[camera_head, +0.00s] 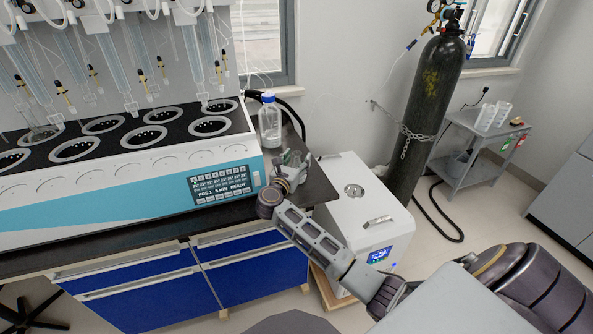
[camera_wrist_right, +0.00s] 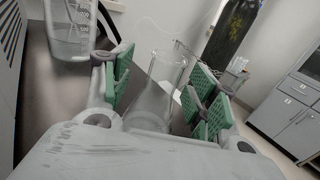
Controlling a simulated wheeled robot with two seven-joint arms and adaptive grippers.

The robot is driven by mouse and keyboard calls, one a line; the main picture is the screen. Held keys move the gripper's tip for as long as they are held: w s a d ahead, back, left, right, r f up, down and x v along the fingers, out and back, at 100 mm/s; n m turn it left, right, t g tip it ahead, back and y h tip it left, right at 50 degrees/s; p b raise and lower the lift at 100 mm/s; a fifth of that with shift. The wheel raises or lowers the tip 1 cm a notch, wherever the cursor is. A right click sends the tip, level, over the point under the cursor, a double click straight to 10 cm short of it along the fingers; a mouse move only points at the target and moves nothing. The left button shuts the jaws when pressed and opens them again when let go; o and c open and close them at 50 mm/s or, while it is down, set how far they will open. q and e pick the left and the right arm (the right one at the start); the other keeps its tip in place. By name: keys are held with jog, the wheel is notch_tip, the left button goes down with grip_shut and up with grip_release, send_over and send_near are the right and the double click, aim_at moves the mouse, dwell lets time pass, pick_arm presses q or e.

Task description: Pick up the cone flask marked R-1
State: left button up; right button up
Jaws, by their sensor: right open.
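A clear glass conical flask (camera_wrist_right: 152,102) stands between the green pads of my right gripper (camera_wrist_right: 165,84) in the right wrist view. The fingers are apart, with a visible gap between the flask and the right-hand pads. No R-1 marking is legible on it. In the head view my right gripper (camera_head: 291,162) is at the right end of the dark bench, beside the distiller. There the flask is largely hidden among the fingers. My left gripper is not in view.
The multi distiller (camera_head: 120,190) fills the left of the bench. A blue-capped bottle (camera_head: 269,122) stands just behind my right gripper; a clear graduated vessel (camera_wrist_right: 70,28) is close at left in the wrist view. A white chiller box (camera_head: 350,215) and a gas cylinder (camera_head: 425,110) stand to the right.

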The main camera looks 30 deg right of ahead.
jog(key=shift+s, duration=0.1)
jog(key=c, duration=1.2)
grip_shut()
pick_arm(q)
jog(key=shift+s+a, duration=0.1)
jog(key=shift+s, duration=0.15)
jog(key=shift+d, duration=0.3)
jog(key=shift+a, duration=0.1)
pick_arm(e)
jog(key=shift+r, duration=0.25)
